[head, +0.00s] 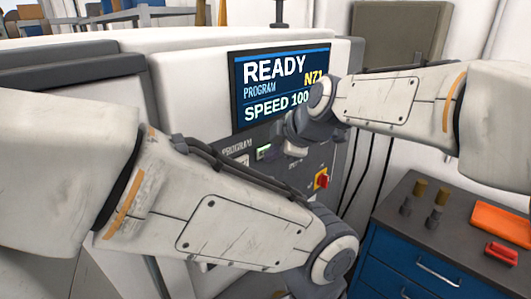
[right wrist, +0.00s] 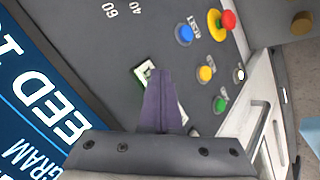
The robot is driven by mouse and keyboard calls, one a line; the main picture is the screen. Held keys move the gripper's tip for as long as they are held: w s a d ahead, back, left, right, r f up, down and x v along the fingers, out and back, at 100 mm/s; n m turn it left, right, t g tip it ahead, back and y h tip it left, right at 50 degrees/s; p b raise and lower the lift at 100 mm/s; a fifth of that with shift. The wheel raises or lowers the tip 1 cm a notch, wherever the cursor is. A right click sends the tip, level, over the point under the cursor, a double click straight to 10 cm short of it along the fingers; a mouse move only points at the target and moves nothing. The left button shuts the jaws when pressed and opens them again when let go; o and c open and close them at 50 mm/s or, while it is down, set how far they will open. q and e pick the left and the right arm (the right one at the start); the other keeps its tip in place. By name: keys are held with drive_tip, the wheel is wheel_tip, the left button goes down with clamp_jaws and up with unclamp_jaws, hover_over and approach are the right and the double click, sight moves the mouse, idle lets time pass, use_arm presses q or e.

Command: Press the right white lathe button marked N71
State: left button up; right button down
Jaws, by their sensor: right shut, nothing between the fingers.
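The lathe screen (head: 280,85) reads READY, PROGRAM N71 and SPEED 100. Below it, by the PROGRAM label, is a small white button with green on it (head: 263,153); it also shows in the right wrist view (right wrist: 145,72), partly covered by my fingers. A second pale button edge (right wrist: 181,113) shows on the other side of the fingers. Their markings are unreadable. My right gripper (head: 293,149) is at the panel, its shut, empty fingers (right wrist: 164,76) pointing at it over the buttons. Contact cannot be told. My left gripper is out of view below the left arm.
In the right wrist view, blue (right wrist: 184,35), yellow (right wrist: 206,73) and green (right wrist: 220,104) buttons and a red emergency stop (right wrist: 228,19) lie right of the fingers.

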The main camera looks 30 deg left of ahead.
drive_tip(key=shift+f, duration=0.1)
drive_tip(key=shift+s+d+b, duration=0.35)
drive_tip(key=shift+d+b, duration=0.45)
drive_tip(key=shift+b, duration=0.05)
drive_tip(key=d+b, duration=0.1)
drive_tip(key=s+d+b, duration=0.1)
drive_tip(key=d, duration=0.1)
drive_tip(key=d+b, duration=0.1)
drive_tip(key=b, duration=0.1)
drive_tip(key=shift+s+d, duration=0.35)
